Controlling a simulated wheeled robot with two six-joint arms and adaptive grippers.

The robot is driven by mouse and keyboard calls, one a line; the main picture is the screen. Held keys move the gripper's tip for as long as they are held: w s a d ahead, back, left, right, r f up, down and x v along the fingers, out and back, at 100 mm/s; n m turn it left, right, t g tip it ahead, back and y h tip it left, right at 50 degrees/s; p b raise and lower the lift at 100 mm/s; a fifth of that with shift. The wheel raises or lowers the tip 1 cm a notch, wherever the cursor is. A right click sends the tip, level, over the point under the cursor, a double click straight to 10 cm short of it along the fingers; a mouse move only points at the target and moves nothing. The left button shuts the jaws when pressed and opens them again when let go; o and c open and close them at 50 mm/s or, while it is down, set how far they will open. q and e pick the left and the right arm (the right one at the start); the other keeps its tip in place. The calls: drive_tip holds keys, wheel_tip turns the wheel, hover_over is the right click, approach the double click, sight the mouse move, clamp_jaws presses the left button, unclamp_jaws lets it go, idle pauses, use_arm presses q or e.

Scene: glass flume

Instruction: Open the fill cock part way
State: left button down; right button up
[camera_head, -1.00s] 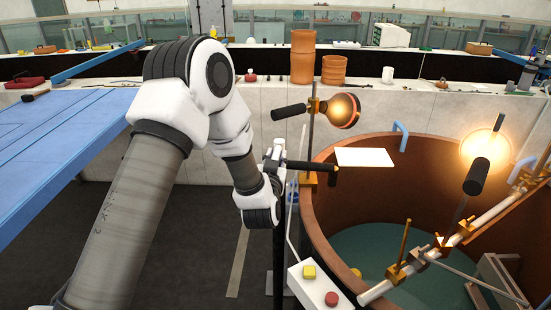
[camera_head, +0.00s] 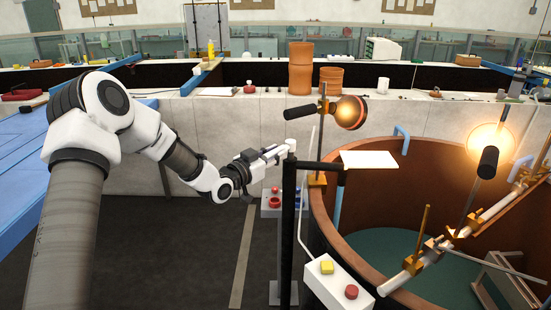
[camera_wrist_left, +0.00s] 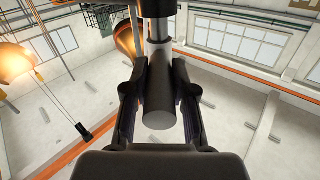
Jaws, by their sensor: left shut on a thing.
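The fill cock (camera_head: 320,165) appears as a black standpipe with a dark crossbar near its top, beside the round brown tank. My left gripper (camera_head: 280,152) reaches in from the left at the top of the standpipe. In the left wrist view its two fingers (camera_wrist_left: 159,100) are shut on the sides of a dark grey cylindrical handle (camera_wrist_left: 158,108). The handle joins a bright metal stem and a dark body above. In the head view the grip itself is small and partly hidden. How far the cock is turned cannot be told. My right gripper is not in view.
The brown tank (camera_head: 372,215) fills the right side. A lit lamp (camera_head: 350,112) and a white plate (camera_head: 369,159) stand close to the standpipe. A white box (camera_head: 338,284) with yellow and red buttons is in front. Open dark floor lies left of the standpipe.

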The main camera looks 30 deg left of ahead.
use_arm(q)
drive_tip(key=shift+a+m+h, duration=0.25)
drive_tip(key=shift+m+h, duration=0.15)
drive_tip(key=shift+h, duration=0.2)
drive_tip(key=c, duration=1)
unclamp_jaws()
drive_tip(key=shift+w, duration=0.1)
drive_tip(key=shift+o, duration=0.3)
drive_tip(key=shift+w+f, duration=0.1)
drive_tip(key=shift+w, duration=0.05)
